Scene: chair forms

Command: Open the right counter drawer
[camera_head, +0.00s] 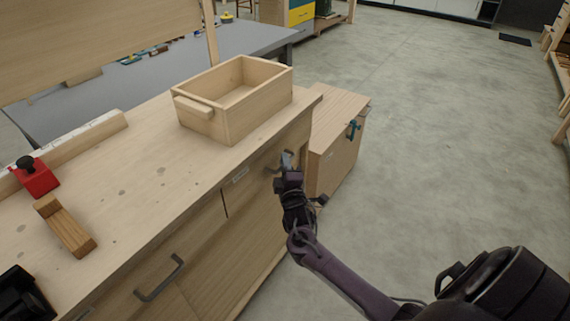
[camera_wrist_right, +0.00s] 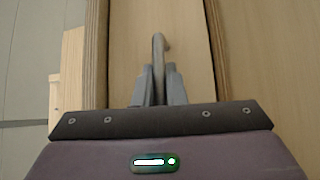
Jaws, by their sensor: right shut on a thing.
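The right counter drawer (camera_head: 251,176) is a pale wooden front with a small label, under the counter top at its right end. It looks flush with the counter front. My right gripper (camera_head: 284,168) is at its grey metal handle. In the right wrist view the handle (camera_wrist_right: 159,52) runs between the two grey fingers of my right gripper (camera_wrist_right: 160,88), which are shut on it. The gripper hides part of the handle in the head view.
An open wooden box (camera_head: 228,121) stands on the counter (camera_head: 150,195) above the drawer. A lower wooden cabinet (camera_head: 338,140) stands close beyond the drawer. Another drawer handle (camera_head: 160,279) is to the left. The grey floor (camera_head: 440,150) at right is clear.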

